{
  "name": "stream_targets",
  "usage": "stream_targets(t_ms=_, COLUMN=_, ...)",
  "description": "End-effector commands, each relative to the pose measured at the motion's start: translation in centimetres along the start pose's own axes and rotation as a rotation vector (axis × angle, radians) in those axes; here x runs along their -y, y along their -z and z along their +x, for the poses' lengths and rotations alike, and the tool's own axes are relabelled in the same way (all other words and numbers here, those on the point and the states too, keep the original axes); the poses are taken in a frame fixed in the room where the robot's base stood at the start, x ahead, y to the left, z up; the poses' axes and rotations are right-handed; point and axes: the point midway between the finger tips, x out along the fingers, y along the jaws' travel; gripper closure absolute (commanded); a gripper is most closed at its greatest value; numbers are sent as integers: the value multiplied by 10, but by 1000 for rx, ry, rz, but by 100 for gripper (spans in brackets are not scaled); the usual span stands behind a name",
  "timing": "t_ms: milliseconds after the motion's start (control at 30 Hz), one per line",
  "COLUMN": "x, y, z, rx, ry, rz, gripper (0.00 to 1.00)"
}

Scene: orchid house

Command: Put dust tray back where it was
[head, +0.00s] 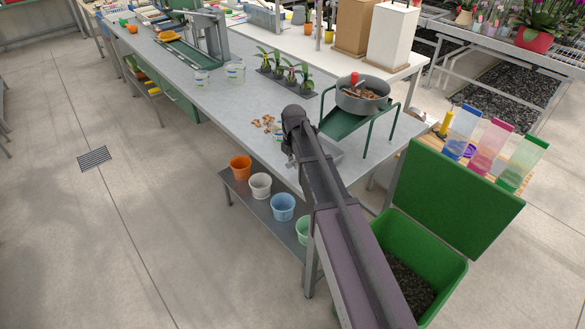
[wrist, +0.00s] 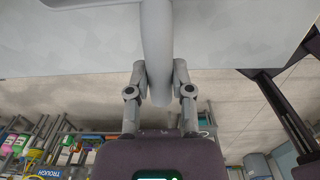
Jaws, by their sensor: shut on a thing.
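The dust tray, a shallow grey metal tray (head: 328,157), shows at the near edge of the workbench, partly hidden behind my arm. It is beside and below the green stand (head: 343,122). In the wrist view my gripper (wrist: 160,78) has a finger on each side of a grey bar-like handle (wrist: 157,40) and is shut on it. The handle runs up to a pale grey body at the top of that view. In the head view my gripper is mostly hidden by the arm. I cannot tell whether the tray touches the bench.
The stand carries a round grey sieve (head: 361,98) with brown bits. Loose brown bits (head: 268,124) lie on the workbench (head: 225,112) left of my arm. A green bin (head: 440,262) with dark contents is at the right.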

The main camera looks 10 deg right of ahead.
Motion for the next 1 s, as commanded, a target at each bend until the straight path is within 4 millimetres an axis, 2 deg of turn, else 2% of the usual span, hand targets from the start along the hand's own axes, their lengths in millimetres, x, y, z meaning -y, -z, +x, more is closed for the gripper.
stream_targets(t_ms=100, x=0, y=0, z=9, rx=0, ry=0, rz=0, gripper=100)
stream_targets(t_ms=533, x=0, y=1, z=10, rx=0, ry=0, rz=-1, gripper=100)
stream_targets(t_ms=567, x=0, y=1, z=10, rx=0, ry=0, rz=-1, gripper=65)
stream_targets(t_ms=600, x=0, y=1, z=10, rx=0, ry=0, rz=-1, gripper=53)
stream_targets(t_ms=667, x=0, y=1, z=10, rx=0, ry=0, rz=-1, gripper=37)
stream_targets(t_ms=1000, x=0, y=1, z=9, rx=0, ry=0, rz=-2, gripper=37)
